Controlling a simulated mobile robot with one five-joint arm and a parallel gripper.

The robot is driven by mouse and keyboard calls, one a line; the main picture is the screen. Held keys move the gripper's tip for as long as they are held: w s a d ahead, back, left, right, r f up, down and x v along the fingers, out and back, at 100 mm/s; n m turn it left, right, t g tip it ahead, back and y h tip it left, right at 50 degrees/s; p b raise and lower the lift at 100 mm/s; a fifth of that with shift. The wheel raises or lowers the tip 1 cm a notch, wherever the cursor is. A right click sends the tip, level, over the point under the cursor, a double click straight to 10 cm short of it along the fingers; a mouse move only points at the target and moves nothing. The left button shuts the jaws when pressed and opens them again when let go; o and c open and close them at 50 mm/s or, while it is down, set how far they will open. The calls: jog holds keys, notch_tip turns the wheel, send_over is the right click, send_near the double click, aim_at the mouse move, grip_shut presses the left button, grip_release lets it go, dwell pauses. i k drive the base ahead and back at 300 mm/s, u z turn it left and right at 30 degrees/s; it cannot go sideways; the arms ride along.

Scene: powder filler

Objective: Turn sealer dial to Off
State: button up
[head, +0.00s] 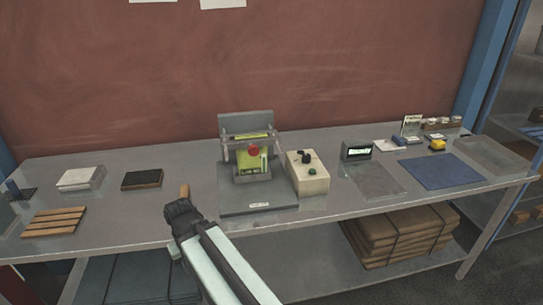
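The sealer (258,202) stands at the middle of the table, a grey machine with a raised back plate, a crossbar and a yellow-green pouch in it. A red round part (254,150) shows at its front. The dial's markings are too small to read. My gripper (180,205) is at the table's front edge, left of the sealer and apart from the dial. Its fingers are too dark and small to tell open from shut.
A small brown piece (185,190) shows by my gripper; whether they touch is unclear. A display unit (356,151) stands right of the box, with a blue mat (441,171) farther right. A wooden slatted rack (54,222) and a dark block (142,179) lie left.

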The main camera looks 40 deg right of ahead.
aim_at(307, 158)
jog(key=u, duration=0.9)
jog(key=k, duration=0.9)
jog(key=z, duration=1.55)
jog(key=i, duration=0.2)
jog(key=z, duration=0.3)
